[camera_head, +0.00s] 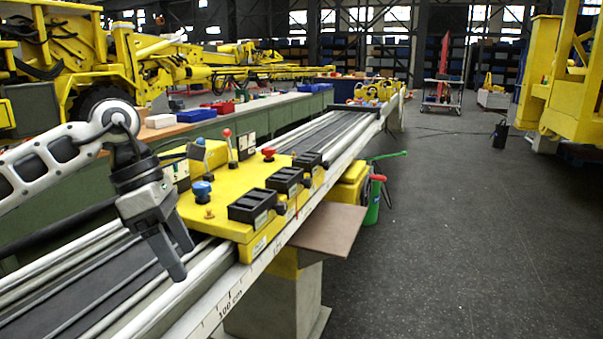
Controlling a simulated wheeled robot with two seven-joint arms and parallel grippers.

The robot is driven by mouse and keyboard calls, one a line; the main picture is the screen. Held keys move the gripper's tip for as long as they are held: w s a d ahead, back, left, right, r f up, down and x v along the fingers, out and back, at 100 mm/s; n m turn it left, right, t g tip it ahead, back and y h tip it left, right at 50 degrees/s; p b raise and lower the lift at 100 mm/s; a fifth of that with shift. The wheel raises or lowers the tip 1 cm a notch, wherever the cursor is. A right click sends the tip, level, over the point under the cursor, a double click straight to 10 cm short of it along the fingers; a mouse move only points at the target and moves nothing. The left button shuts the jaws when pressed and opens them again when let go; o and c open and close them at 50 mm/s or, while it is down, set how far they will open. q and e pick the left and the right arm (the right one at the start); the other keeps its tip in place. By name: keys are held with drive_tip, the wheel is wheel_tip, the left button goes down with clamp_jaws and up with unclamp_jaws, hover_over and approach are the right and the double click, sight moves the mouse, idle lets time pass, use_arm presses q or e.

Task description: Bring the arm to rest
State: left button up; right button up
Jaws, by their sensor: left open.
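My left arm (60,155) comes in from the left edge. Its gripper (183,262) points down over the rail bench (110,290), just left of the yellow carriage plate (228,222). The gripper is open, and I see nothing between its fingers. I cannot tell the exact gap between the fingertips and the rails. The yellow plate carries black blocks (252,206), a blue knob (202,190), a red knob (268,153) and a red-tipped lever (228,140). My right gripper is not in view.
A long workbench (250,115) with blue and red bins runs behind the rail. A brown board (322,228) and a green bucket (372,208) stand at the rail's right side. Yellow machines stand at the back left and right (575,90).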

use_arm(q)
drive_tip(key=s+d+f+n+t+h, duration=0.2)
drive_tip(key=s+d+n+h, duration=0.1)
drive_tip(key=d+n+h, duration=0.55)
drive_tip(key=s+d+f+n+t+h, duration=0.15)
drive_tip(key=s+d+n+h, duration=0.3)
drive_tip(key=d+h, duration=0.6)
drive_tip(key=w+a+f+n+t+y, duration=0.1)
drive_tip(key=a+f+n+t+y, duration=0.45)
drive_tip(key=n, duration=0.75)
drive_tip(key=w+a+f+n+t+y, duration=0.1)
drive_tip(key=a+f+n+t+y, duration=0.1)
drive_tip(key=f+n+t+y, duration=0.85)
drive_tip(key=s+a+f+n+g+y, duration=0.2)
drive_tip(key=s+a+f+n+g, duration=0.2)
drive_tip(key=s+f+n, duration=0.2)
drive_tip(key=s+a+f+n+g+y, duration=0.2)
drive_tip(key=s+a+f+n+g, duration=0.2)
drive_tip(key=s+f, duration=0.3)
drive_tip(key=shift+f+n, duration=0.8)
drive_tip(key=shift+n, duration=0.05)
